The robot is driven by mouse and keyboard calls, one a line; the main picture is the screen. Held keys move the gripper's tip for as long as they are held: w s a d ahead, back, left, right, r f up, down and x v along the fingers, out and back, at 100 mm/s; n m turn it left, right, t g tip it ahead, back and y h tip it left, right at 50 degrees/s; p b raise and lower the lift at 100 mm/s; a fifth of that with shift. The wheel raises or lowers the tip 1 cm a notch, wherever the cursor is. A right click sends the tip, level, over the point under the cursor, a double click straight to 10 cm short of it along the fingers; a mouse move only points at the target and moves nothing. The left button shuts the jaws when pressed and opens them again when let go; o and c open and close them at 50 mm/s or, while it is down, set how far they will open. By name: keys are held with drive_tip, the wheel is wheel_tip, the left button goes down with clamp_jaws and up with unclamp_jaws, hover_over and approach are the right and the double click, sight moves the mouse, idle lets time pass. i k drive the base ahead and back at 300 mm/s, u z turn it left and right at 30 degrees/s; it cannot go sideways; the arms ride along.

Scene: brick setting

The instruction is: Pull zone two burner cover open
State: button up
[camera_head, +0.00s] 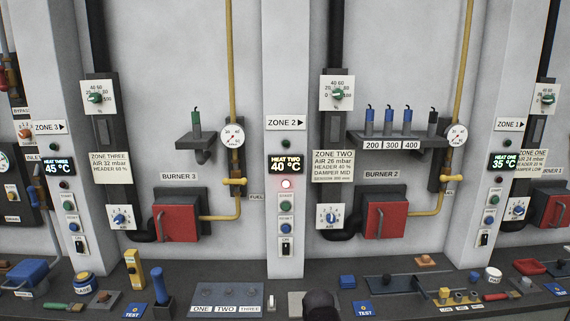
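The zone two burner cover is a red square door (393,219) on a dark housing (384,191) under the "BURNER 2" label (382,174). It looks closed against the housing, with a thin curved handle (379,222) near its left side. The "ZONE TWO" plate (333,166) hangs above and left of it. My gripper's fingers are not visible. A dark rounded shape (320,303) at the bottom edge may be part of my arm; I cannot tell. Nothing is seen touching the cover.
A yellow gas pipe (428,209) runs right of the cover, and an air dial (331,217) is on its left. A similar red burner 3 cover (177,219) is further left. The dark bench (235,284) below holds switches, blocks and tools. The space before the cover looks clear.

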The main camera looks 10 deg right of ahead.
sight(385, 220)
drive_tip(key=i, duration=0.85)
drive_tip(key=u, duration=0.05)
